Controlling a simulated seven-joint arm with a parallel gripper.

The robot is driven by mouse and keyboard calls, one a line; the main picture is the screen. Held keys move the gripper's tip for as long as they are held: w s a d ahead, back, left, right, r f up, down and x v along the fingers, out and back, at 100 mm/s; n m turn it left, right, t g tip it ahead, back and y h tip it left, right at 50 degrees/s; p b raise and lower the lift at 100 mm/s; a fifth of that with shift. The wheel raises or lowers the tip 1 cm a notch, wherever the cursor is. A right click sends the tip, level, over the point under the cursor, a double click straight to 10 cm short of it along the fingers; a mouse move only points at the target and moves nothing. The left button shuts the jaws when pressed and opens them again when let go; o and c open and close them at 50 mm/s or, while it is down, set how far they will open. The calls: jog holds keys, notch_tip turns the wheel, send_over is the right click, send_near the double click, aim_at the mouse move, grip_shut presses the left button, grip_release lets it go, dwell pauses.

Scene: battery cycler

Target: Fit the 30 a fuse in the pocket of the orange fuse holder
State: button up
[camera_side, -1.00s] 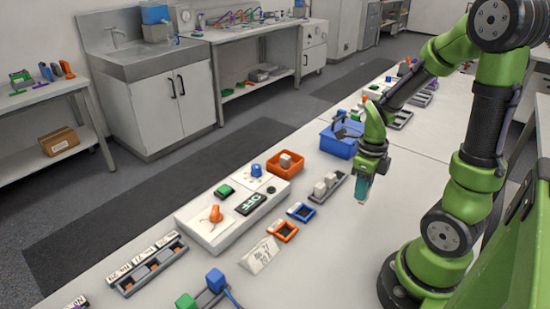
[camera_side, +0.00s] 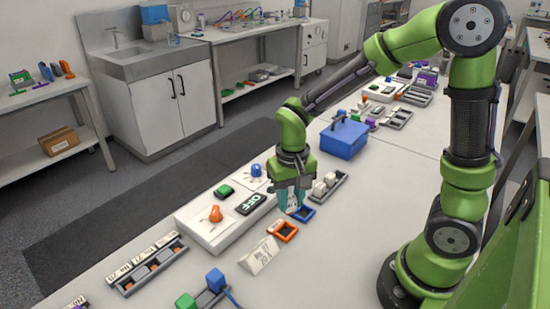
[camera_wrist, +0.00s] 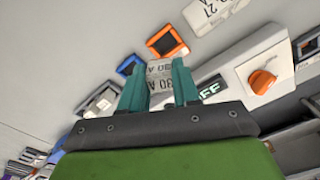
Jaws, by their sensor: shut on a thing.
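My gripper (camera_side: 291,204) is shut on a pale block, the 30 A fuse (camera_wrist: 160,82), whose "30 A" lettering shows between the teal fingers in the wrist view. In the side view the fuse is mostly hidden by the fingers. The orange fuse holder (camera_side: 284,231) is a small square frame with a dark pocket, lying on the bench just below and left of my gripper. It also shows in the wrist view (camera_wrist: 180,50), ahead of the fingers and apart from the fuse. My gripper hangs above the bench, close to the blue holder (camera_side: 306,212).
A white control panel (camera_side: 205,228) with an orange knob and an OFF display stands left of my gripper. A grey rack with white blocks (camera_side: 340,177) lies to the right, a blue box (camera_side: 344,141) behind. A white label stand (camera_side: 260,257) stands in front of the orange holder.

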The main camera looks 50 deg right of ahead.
jog(key=n, duration=0.3)
jog(key=shift+w+a+r+n, duration=0.15)
jog(key=shift+a+n, duration=0.15)
jog(key=shift+a, duration=0.05)
jog(key=shift+n, duration=1.1)
jog(key=shift+f, duration=3.35)
jog(key=shift+f, duration=0.2)
jog(key=o, duration=1.1)
notch_tip(320, 180, up, 17)
jog(key=s+r+m+t, duration=0.1)
jog(key=s+t, duration=0.1)
jog(key=s+r+m+t+y, duration=0.1)
jog(key=s+r+t, duration=0.1)
jog(key=s, duration=0.1)
jog(key=s+r+m+t+y, duration=0.1)
jog(key=s+r+m+t, duration=0.1)
jog(key=s+t, duration=0.1)
jog(key=shift+d+r, duration=0.1)
jog(key=shift+d, duration=0.05)
